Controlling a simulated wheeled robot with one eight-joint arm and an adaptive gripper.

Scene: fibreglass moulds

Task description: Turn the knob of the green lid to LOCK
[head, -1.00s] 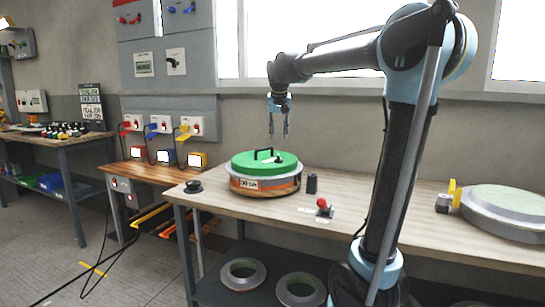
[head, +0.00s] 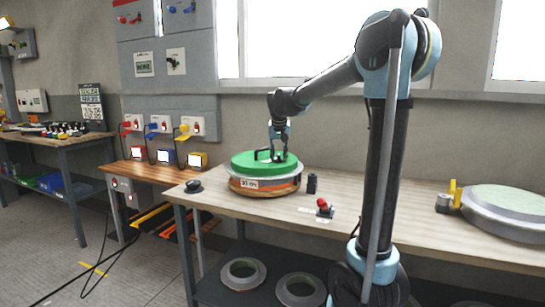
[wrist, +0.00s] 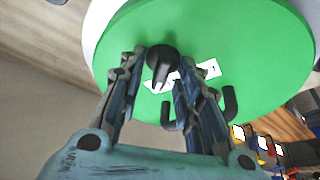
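The green lid (head: 250,160) sits on a round orange-brown mould (head: 285,188) on the wooden workbench. In the wrist view the green lid (wrist: 255,50) fills much of the picture. White labels (wrist: 209,69) lie beside the knob, too small to read. A black bar handle (wrist: 229,103) rises from the lid. My gripper (wrist: 158,72) is open, with one finger on each side of the knob. I cannot tell whether they touch it. My gripper (head: 278,160) is low over the lid in the head view.
A small dark block (head: 312,184) and a red-topped switch (head: 323,206) stand right of the mould. A black round object (head: 193,186) is at the bench's left end. A grey round mould (head: 505,212) lies far right. The bench (head: 390,212) between is mostly clear.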

